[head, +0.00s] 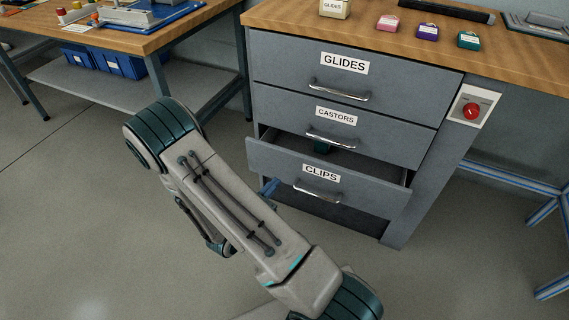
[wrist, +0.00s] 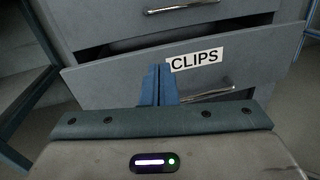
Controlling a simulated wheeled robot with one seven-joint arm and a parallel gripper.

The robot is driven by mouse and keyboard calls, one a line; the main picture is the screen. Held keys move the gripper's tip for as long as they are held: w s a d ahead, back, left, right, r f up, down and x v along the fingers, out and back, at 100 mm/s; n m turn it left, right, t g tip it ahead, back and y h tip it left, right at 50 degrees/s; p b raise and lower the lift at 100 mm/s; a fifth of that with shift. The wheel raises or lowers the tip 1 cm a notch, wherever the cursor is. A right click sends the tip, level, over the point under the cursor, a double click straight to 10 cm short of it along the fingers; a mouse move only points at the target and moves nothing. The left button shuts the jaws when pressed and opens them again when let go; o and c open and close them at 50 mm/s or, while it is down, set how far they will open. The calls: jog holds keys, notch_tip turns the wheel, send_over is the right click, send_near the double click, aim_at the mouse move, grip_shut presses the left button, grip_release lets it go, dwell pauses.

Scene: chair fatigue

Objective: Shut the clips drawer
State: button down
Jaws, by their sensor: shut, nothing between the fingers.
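The clips drawer (head: 374,194) is the lowest labelled drawer of the grey cabinet. It stands partly open, with a dark gap above its front and a dark green item partly visible inside. Its front also shows in the wrist view (wrist: 120,82), with the CLIPS label and a metal handle (wrist: 208,95). My gripper (wrist: 158,70) has blue fingers, shut together with nothing between them. The fingertips are in front of the drawer face, just left of the label. In the head view the blue fingers (head: 270,187) show left of the handle, partly hidden by my arm. I cannot tell whether they touch the drawer.
The glides drawer (head: 400,88) and castors drawer (head: 395,137) above are shut. A red button (head: 472,111) is on the cabinet's right side. A workbench (head: 150,40) with blue bins (head: 115,64) stands at the left. Small coloured boxes stand on the cabinet top. Floor left is clear.

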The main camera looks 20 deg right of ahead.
notch_tip(320, 180, down, 3)
jog(key=a+n+t+y, duration=0.1)
jog(key=a+n+t, duration=0.1)
jog(key=b, duration=0.4)
send_near(288, 154)
jog(key=shift+n, duration=0.3)
jog(key=x, duration=0.7)
jog(key=shift+s+d+f, duration=0.1)
jog(key=shift+s+f, duration=0.05)
jog(key=shift+t+y, duration=0.3)
